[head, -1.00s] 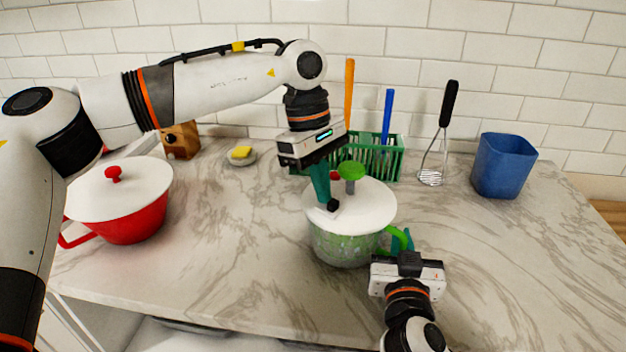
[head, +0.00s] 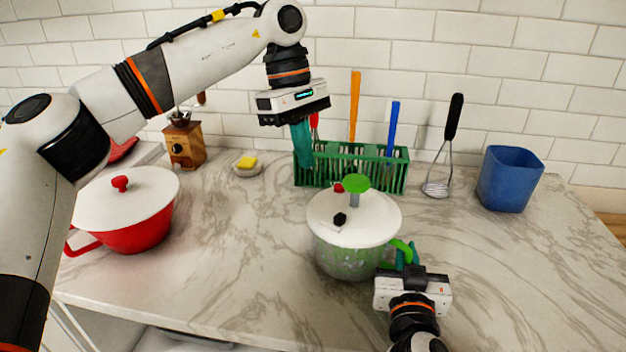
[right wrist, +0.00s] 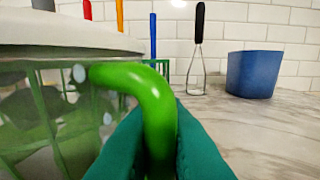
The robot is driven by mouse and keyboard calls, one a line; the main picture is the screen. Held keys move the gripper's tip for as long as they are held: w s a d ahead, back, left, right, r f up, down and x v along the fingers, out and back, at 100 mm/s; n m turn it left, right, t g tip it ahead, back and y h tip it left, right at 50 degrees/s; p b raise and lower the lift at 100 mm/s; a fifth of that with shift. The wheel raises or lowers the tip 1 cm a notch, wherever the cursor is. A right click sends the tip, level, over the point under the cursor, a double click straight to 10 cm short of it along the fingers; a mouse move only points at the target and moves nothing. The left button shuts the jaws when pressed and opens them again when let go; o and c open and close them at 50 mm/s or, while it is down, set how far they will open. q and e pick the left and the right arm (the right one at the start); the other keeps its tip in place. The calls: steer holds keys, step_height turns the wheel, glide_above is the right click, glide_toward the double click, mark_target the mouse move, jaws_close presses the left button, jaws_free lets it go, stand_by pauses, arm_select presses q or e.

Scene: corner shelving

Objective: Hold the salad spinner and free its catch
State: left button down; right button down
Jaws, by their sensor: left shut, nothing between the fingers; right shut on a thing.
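The salad spinner (head: 345,262) stands upright on the counter, with a clear bowl, a white lid (head: 375,218) and a green knob (head: 355,183) on top. A small black piece (head: 340,219) sits on the lid's front and a small red piece (head: 338,187) behind it; I cannot tell which is the catch. My right gripper (head: 405,258) is shut on the spinner's green side handle (right wrist: 155,105), which shows between the teal fingers in the right wrist view. My left gripper (head: 302,145) is shut and empty, above and behind-left of the lid, apart from it.
A green rack (head: 375,172) with upright utensils stands behind the spinner. A masher (head: 440,165) and blue bin (head: 508,180) are at the right. Counter front-left of the spinner is clear.

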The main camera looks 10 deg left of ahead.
arm_select(q)
steer(key=shift+v, duration=1.4)
arm_select(e)
steer(key=c, duration=1.4)
jaws_free()
